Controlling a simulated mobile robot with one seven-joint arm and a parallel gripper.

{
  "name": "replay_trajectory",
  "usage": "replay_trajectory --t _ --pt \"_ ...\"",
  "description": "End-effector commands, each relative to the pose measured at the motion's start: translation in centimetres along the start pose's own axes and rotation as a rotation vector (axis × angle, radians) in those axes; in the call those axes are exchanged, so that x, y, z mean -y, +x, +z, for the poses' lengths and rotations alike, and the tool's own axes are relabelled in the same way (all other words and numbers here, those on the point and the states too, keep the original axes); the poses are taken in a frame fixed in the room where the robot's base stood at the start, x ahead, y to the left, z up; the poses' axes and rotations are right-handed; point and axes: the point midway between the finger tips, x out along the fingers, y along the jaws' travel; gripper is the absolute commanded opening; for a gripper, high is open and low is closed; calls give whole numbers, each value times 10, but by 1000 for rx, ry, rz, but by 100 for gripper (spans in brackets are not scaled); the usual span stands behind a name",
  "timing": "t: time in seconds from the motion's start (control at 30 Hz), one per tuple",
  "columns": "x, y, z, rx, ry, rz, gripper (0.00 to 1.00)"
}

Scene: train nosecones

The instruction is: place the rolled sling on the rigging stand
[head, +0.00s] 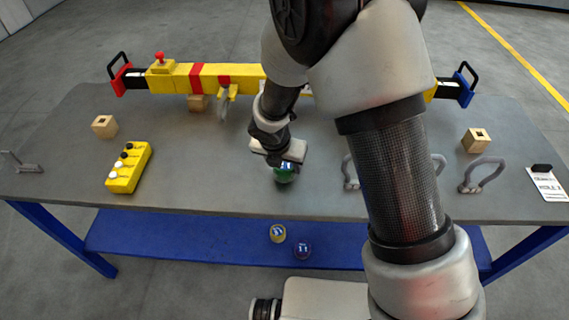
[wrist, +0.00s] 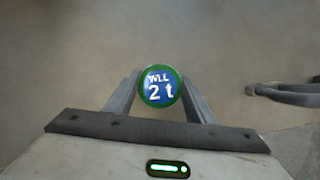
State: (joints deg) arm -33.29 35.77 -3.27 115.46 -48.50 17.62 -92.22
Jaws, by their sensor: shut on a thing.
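The rolled sling (head: 285,175) is green with a round blue label reading "WLL 2 t". It also shows in the wrist view (wrist: 161,86), end-on between the fingers. My gripper (head: 282,162) is shut on it, with one finger on each side. It is over the front middle of the grey tabletop; whether the sling touches the top I cannot tell. A table with a grey top (head: 190,182) and blue legs is the only stand-like thing I see; I cannot tell if it is the rigging stand.
A yellow lifting beam (head: 225,77) lies along the back. A yellow pendant control (head: 128,167), wooden blocks (head: 104,126) (head: 476,140), shackles (head: 482,175) and a tag (head: 547,184) are on top.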

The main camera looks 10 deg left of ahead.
Motion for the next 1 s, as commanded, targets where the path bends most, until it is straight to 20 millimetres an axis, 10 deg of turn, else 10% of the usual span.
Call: replay_trajectory --t 0.13,0.53,1.0 --pt "0 1 -1 0 0 0 68" --pt "0 -7 2 0 1 1 68" --pt "0 -99 2 1 2 1 68"
